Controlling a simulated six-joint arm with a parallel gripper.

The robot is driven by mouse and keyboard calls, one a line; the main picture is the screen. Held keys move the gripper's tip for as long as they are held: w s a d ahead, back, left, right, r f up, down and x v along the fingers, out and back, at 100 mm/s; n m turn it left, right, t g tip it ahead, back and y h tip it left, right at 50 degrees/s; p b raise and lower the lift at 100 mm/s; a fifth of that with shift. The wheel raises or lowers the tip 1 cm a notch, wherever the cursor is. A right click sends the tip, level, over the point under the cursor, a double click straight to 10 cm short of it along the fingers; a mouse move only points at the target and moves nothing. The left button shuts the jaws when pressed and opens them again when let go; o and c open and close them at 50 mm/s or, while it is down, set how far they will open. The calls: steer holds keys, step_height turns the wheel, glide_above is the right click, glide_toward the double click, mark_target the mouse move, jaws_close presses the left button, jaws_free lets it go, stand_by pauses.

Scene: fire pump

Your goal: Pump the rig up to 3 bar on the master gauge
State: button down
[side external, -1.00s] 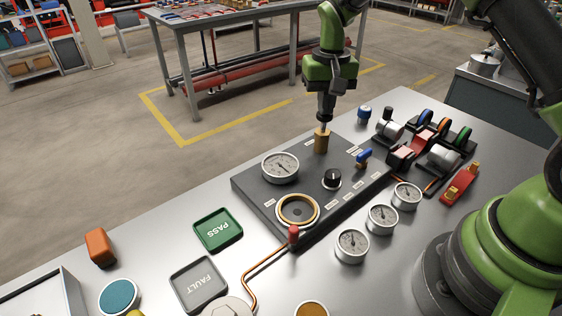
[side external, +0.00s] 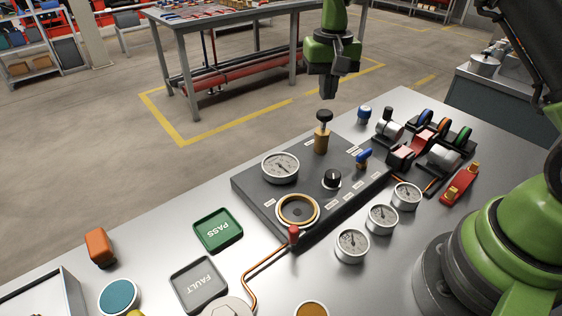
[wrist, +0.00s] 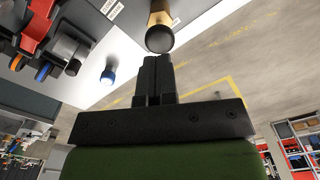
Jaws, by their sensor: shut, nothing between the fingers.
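The pump (side external: 322,138) is a brass cylinder with a black mushroom-shaped knob on a short rod, at the back of the dark panel (side external: 262,200). Its knob is raised. In the wrist view the knob (wrist: 159,38) and brass body show just beyond my fingertips. My gripper (side external: 328,95) is above the knob, shut and empty, with a clear gap between them. A large round gauge (side external: 280,167) sits on the panel left of the pump; its needle shows, but I cannot read its value. I cannot tell which gauge is the master.
The panel also has a black dial (side external: 332,179), a blue-handled valve (side external: 364,157) and a brass-ringed port (side external: 297,210). Several small gauges (side external: 382,218) stand to the right.

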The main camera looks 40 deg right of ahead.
steer(key=shift+r, duration=2.7)
steer(key=s+a+r+n+t+y, duration=0.1)
steer(key=s+a+r+t, duration=0.2)
steer(key=s+r, duration=0.45)
steer(key=s+a+r+n+t, duration=0.1)
steer(key=s+a+r+t, duration=0.2)
steer(key=s, duration=0.7)
steer(key=s+a+t+y, duration=0.1)
steer(key=s, duration=0.5)
steer(key=shift+s+f, duration=0.15)
steer(key=shift+f, duration=0.2)
steer(key=c, duration=1.8)
jaws_free()
steer(key=shift+a, duration=0.1)
steer(key=shift+c, duration=0.2)
